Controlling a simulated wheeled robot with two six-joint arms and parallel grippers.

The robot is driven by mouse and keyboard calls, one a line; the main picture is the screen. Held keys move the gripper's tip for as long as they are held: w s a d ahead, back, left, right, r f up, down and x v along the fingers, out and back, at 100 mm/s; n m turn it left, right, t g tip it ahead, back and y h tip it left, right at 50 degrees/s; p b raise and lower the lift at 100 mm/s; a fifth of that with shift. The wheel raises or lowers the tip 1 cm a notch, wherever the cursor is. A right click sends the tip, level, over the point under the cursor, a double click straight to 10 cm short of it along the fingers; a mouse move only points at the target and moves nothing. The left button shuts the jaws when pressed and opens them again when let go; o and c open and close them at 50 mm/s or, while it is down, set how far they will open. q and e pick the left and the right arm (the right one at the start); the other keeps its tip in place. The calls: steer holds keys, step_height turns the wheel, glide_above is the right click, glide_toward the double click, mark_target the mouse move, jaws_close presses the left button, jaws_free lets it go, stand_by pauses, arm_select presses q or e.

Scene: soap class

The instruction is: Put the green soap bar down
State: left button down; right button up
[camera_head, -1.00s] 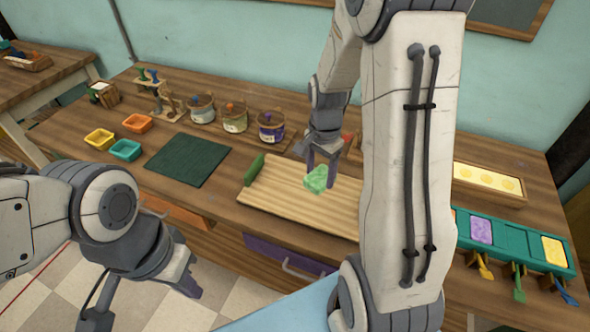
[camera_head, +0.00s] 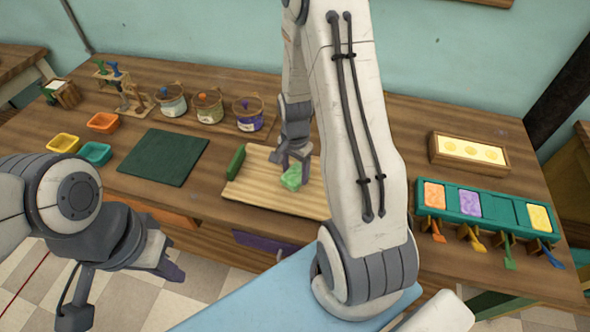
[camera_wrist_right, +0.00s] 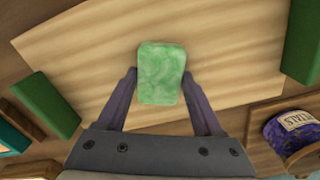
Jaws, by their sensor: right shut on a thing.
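The green soap bar (camera_head: 292,177) is between the fingers of my right gripper (camera_head: 291,165), over the light wooden board (camera_head: 262,192). In the right wrist view the marbled green bar (camera_wrist_right: 161,72) sits between the two fingertips, with pale board behind it. My right gripper is shut on the bar. I cannot tell whether the bar touches the board. My left gripper (camera_head: 165,272) hangs empty in front of the table at the left; its finger gap does not show clearly.
A dark green mat (camera_head: 163,158) lies left of the board. A green block (camera_head: 236,162) stands at the board's left edge. Behind are several pots (camera_head: 208,107). A teal tray (camera_head: 490,213) with coloured bars is at the right, below a wooden mould (camera_head: 468,152) with yellow rounds.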

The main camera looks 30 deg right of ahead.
mark_target(295, 174)
steer(key=shift+f, duration=0.15)
steer(key=o, duration=1.4)
steer(key=shift+o, duration=0.2)
step_height(295, 174, up, 12)
steer(key=s+a+r+n, duration=0.3)
steer(key=a+n, duration=0.2)
steer(key=a, duration=0.3)
steer(key=s+a+r+n, duration=0.2)
steer(key=a+n, duration=0.3)
steer(key=a, duration=0.2)
steer(key=s+a+r+n+y, duration=0.1)
steer(key=s+a+r+n, duration=0.1)
steer(key=s+a+n, duration=0.7)
steer(key=s+n, duration=0.2)
steer(key=s, duration=0.2)
steer(key=shift+s+r+n, duration=0.25)
steer(key=shift+n, duration=0.05)
